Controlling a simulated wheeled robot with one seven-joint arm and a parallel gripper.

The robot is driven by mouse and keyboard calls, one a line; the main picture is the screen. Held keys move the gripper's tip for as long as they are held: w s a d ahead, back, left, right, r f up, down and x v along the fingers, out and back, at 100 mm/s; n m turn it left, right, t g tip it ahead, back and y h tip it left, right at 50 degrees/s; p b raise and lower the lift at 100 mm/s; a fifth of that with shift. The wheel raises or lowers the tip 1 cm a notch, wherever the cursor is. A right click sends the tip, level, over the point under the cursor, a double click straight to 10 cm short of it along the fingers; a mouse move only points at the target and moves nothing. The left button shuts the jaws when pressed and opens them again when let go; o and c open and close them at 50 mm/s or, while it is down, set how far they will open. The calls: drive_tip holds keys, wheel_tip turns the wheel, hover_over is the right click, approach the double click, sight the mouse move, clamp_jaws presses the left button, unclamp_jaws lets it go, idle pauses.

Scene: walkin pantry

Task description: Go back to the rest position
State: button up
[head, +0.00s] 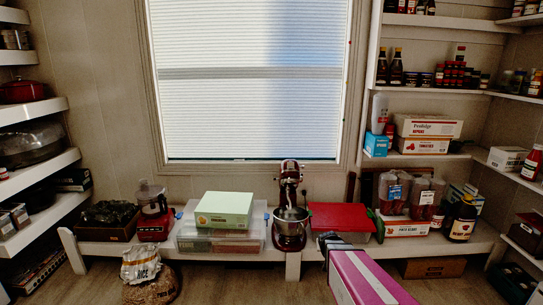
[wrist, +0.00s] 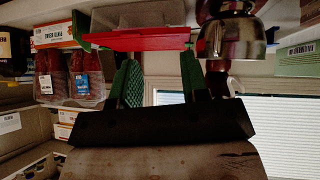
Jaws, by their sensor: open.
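My gripper (wrist: 160,72) shows in the wrist view with its two green-padded fingers apart and nothing between them. Past the fingertips is the red lid (wrist: 140,38) of a container on the low bench. In the head view, the dark end of my arm (head: 332,241) is in front of the bench, near the red-lidded container (head: 338,217). The fingers cannot be made out there.
The bench also holds a stand mixer (head: 291,210), a clear bin (head: 200,241) with a green box (head: 224,209) on top, and a blender (head: 152,210). Shelves stand at both sides. A rice sack (head: 142,264) is on the floor. A green object (head: 377,226) is beside the red lid.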

drive_tip(key=s+a+r+g, duration=0.2)
drive_tip(key=s+g, duration=0.1)
drive_tip(key=s, duration=0.3)
drive_tip(key=s+a+r+g+y, duration=0.1)
drive_tip(key=s+a+r+g, duration=0.1)
drive_tip(key=s, duration=0.5)
drive_tip(key=s+a+r+g+y, duration=0.1)
drive_tip(key=s+a+r+g, duration=0.1)
drive_tip(key=s, duration=0.4)
drive_tip(key=shift+s+a+r+n+g, duration=0.25)
drive_tip(key=shift+a+r+n+g, duration=0.1)
drive_tip(key=shift+r+g, duration=0.4)
drive_tip(key=shift+f, duration=0.15)
